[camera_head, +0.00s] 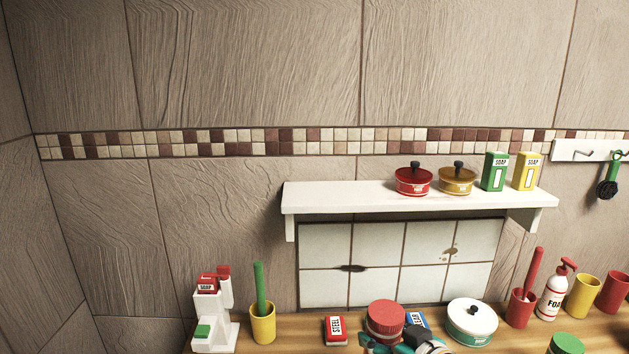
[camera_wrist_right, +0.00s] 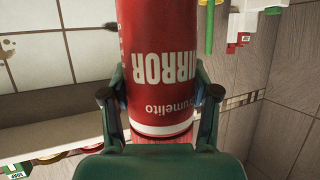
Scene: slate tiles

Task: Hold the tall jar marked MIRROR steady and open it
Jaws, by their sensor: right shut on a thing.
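The tall red jar marked MIRROR (camera_wrist_right: 158,65) fills the middle of the right wrist view, with its lettering upside down there. In the head view I see its round red lid (camera_head: 386,316) from above, near the bottom edge; most of its body is hidden or out of frame. My right gripper (camera_wrist_right: 160,95) is shut on the jar, one finger on each side of its body. In the head view, part of my right gripper (camera_head: 392,346) shows in front of the lid. The lid appears to be on the jar. My left gripper is not in view.
Close by the jar stand a red STEEL box (camera_head: 336,330), a blue box (camera_head: 416,320) and a white-lidded pot (camera_head: 472,321). A yellow cup (camera_head: 263,325) and white dispenser (camera_head: 214,325) stand left. A white shelf (camera_head: 350,197) with pots and soap boxes hangs above.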

